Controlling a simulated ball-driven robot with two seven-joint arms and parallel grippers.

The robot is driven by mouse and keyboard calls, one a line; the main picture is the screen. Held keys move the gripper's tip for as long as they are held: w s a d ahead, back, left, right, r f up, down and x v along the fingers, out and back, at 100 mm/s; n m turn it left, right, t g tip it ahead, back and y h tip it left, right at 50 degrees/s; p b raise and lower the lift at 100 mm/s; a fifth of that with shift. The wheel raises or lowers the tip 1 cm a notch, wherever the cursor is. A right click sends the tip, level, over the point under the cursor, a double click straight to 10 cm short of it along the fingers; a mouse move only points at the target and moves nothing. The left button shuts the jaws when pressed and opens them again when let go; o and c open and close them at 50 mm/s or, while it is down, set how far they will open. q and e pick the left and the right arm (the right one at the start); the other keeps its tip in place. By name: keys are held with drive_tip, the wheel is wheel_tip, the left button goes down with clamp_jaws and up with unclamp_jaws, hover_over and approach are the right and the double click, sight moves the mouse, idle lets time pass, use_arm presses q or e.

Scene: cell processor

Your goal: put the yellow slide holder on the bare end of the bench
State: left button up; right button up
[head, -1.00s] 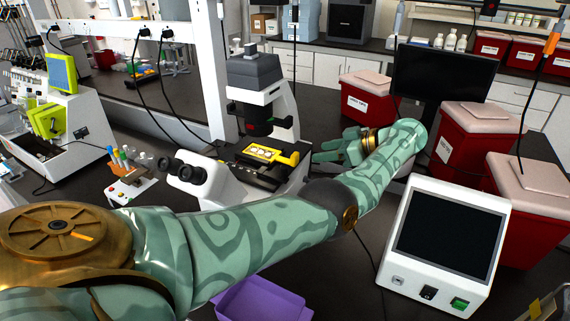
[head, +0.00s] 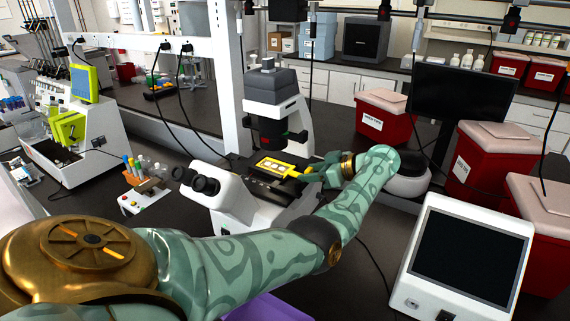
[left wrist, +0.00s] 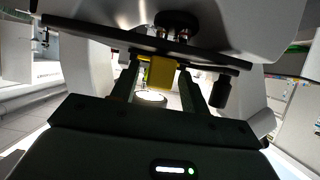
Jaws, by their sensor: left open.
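The yellow slide holder (head: 277,167) lies on the dark stage of the white microscope (head: 240,205), with pale slides in it and a yellow tab towards the right. My left gripper (head: 312,174) is at the right side of the stage, close to the tab. In the left wrist view, the two dark fingers (left wrist: 160,80) are apart, with the yellow end of the slide holder (left wrist: 161,73) between them. I cannot tell whether either finger touches it. My right gripper is not in view.
A white device with a dark screen (head: 468,250) stands at the front right. Red bins (head: 485,165) line the right side, and a black monitor (head: 462,100) stands behind. A tube rack (head: 143,190) is left of the microscope. A purple tray (head: 262,308) is partly hidden below my arm.

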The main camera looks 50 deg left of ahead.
use_arm(q)
clamp_jaws()
drive_tip(key=shift+d, duration=0.15)
drive_tip(key=w+d+b, duration=0.3)
drive_tip(key=d, duration=0.8)
drive_tip(key=shift+w, duration=0.3)
drive_tip(key=shift+r, duration=0.1)
